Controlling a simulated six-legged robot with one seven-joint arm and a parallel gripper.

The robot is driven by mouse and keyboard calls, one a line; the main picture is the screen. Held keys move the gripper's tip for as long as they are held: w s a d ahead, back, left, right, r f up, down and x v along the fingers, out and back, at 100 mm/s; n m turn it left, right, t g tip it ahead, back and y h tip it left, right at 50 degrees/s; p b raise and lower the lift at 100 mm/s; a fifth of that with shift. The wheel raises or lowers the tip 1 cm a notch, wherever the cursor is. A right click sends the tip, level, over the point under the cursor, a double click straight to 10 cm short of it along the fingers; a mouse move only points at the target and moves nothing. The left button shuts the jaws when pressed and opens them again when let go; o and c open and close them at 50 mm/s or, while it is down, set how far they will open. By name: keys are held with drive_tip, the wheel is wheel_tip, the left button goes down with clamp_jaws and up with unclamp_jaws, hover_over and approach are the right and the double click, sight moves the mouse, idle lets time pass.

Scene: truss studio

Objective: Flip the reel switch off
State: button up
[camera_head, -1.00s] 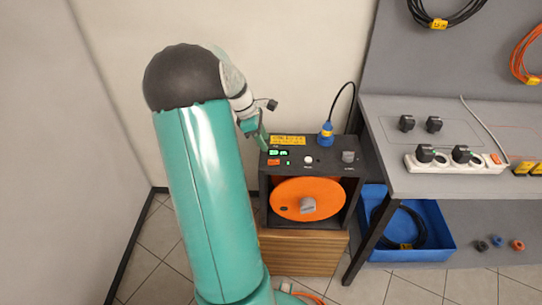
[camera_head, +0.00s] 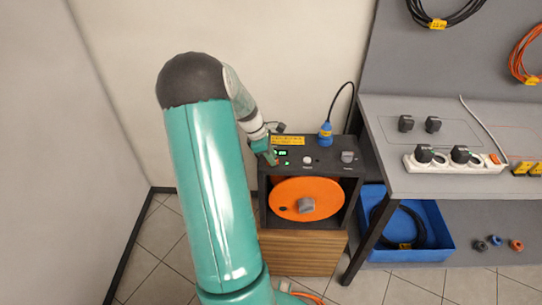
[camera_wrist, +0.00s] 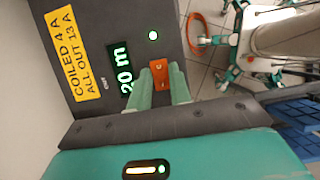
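The reel switch is a small orange rocker (camera_wrist: 159,73) on the dark top panel of the reel unit (camera_head: 327,165). In the wrist view it shows between the tips of my two green fingers, with a gap between the fingers. My gripper (camera_wrist: 162,80) points down at the panel, right over the switch; I cannot tell whether it touches. In the head view my gripper (camera_head: 270,159) is at the panel's left end and mostly covers the switch. A lit green display (camera_wrist: 123,70) reading 20 m and a green lamp (camera_wrist: 153,35) are beside it.
The panel also has a white button (camera_head: 307,160), a grey knob (camera_head: 347,157) and a blue plug (camera_head: 325,134) with a cable. The orange reel (camera_head: 306,198) sits below, above a wooden crate (camera_head: 303,250). A grey workbench (camera_head: 385,185) with a power strip stands right.

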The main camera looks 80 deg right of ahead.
clamp_jaws()
drive_tip(key=shift+s+d+t, duration=0.1)
drive_tip(key=shift+s+t, duration=0.3)
drive_tip(key=shift+t, duration=0.4)
drive_tip(key=shift+t+y, duration=0.3)
drive_tip(key=shift+t, duration=0.2)
drive_tip(key=o, duration=0.8)
unclamp_jaws()
drive_tip(key=shift+r, duration=0.15)
wheel_tip(320, 180, up, 14)
drive_tip(key=w, duration=0.1)
drive_tip(key=shift+w+a+f, duration=0.2)
drive_tip(key=shift+w+f, duration=0.05)
drive_tip(key=shift+w, duration=0.15)
